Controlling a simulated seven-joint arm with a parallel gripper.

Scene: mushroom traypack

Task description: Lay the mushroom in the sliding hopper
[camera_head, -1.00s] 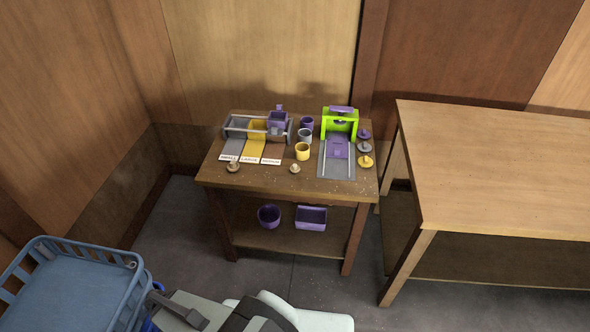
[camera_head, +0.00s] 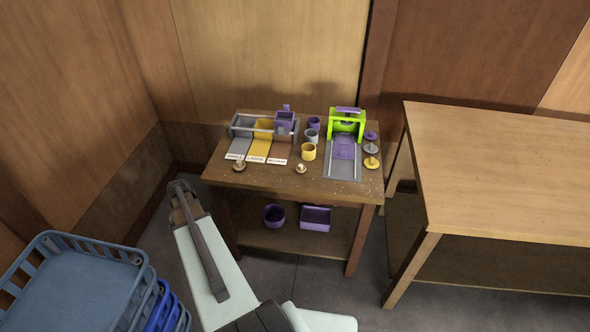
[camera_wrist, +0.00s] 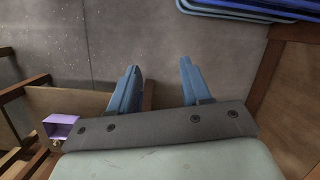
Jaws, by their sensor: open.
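Two small pale brown mushrooms sit near the table's front edge in the head view: one at the left (camera_head: 239,166) and one nearer the middle (camera_head: 301,169). Which one the task means cannot be told. A purple box (camera_head: 285,122), seemingly the sliding hopper, sits at the right end of a grey rail frame (camera_head: 243,122) at the back left of the table. My gripper (camera_wrist: 158,76) shows two blue fingers spread apart in the wrist view, with nothing between them but grey floor behind. It is away from both mushrooms, left of the table.
Grey, yellow and brown lanes (camera_head: 261,144) slope below the rail. Cups (camera_head: 309,151) stand mid-table, beside a green press (camera_head: 347,122) and small knobbed discs (camera_head: 371,162). Purple containers (camera_head: 316,217) sit on the lower shelf. Blue crates (camera_head: 75,275) stand at left; a larger bare table (camera_head: 500,170) is at right.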

